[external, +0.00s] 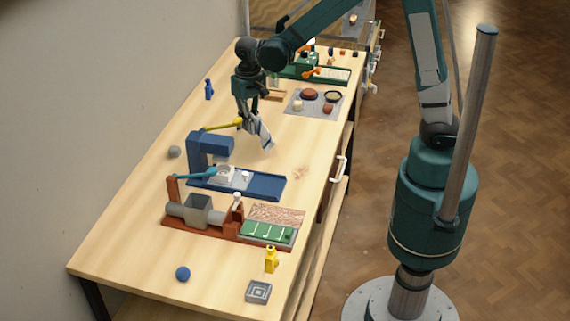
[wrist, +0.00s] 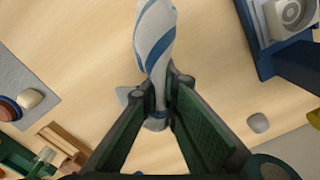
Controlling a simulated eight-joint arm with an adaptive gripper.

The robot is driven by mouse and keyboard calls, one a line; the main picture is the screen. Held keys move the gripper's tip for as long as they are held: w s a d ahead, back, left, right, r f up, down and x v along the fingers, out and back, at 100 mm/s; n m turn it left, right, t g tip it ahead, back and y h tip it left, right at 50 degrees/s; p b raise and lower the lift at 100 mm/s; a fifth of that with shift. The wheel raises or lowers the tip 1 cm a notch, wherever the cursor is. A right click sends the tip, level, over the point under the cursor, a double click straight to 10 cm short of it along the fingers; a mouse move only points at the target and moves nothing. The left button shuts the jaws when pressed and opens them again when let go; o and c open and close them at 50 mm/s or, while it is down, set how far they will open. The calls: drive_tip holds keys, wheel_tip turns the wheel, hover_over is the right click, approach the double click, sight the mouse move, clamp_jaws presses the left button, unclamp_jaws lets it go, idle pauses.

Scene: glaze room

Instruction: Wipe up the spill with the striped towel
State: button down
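The striped towel (external: 264,134), white with blue stripes, hangs bunched from my gripper (external: 248,117) above the table. In the wrist view my gripper (wrist: 160,100) is shut on the towel (wrist: 156,35), with its narrow end pinched between the fingertips. I cannot tell whether the towel's lower end touches the table. A faint brownish patch (external: 301,172) on the tabletop, right of the blue press, may be the spill. It is too faint to be sure.
The blue press (external: 265,186) and a brown-based machine (external: 190,235) stand nearer the camera. A yellow-handled lever (external: 222,126) is beside my gripper. A grey mat (external: 294,108) with several small items lies behind. The tabletop between the mat and the press is mostly clear.

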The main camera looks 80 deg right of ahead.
drive_tip(key=b, duration=0.2)
hover_over(251, 146)
drive_tip(key=shift+d+f, duration=0.15)
drive_tip(key=shift+f, duration=1.9)
drive_tip(key=c, duration=1.7)
unclamp_jaws()
drive_tip(key=shift+f, duration=0.15)
drive_tip(key=shift+f+b, duration=1)
drive_tip(key=shift+f, duration=0.15)
clamp_jaws()
